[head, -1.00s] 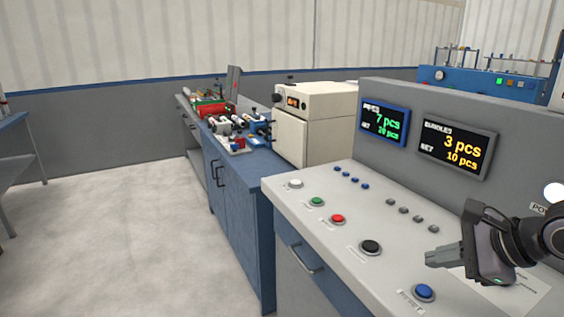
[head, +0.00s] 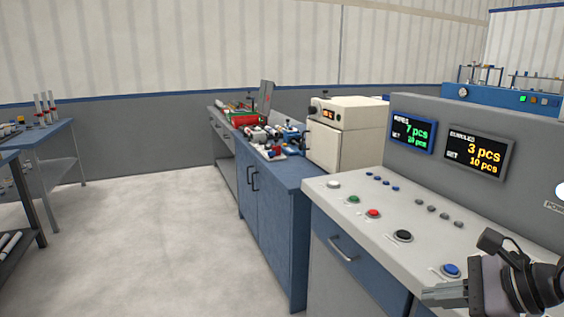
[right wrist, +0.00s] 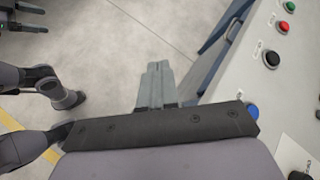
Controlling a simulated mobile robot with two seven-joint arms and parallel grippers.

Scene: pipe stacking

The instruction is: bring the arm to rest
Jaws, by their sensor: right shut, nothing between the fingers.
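My right gripper (head: 428,294) is at the lower right of the head view, by the front edge of the control console (head: 335,205). Its grey fingers are together and empty, pointing left. The right wrist view shows the two fingers (right wrist: 158,75) side by side over the floor, just off the console's edge. The blue button (head: 450,270) lies just beyond the fingers, and the gripper appears clear of it. My left gripper does not show in the head view.
The console carries a black button (head: 403,236), a red button (head: 373,213) and two displays, reading 7 pcs and 3 pcs. A blue cabinet (head: 275,215) adjoins it. The floor (head: 150,240) between is clear.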

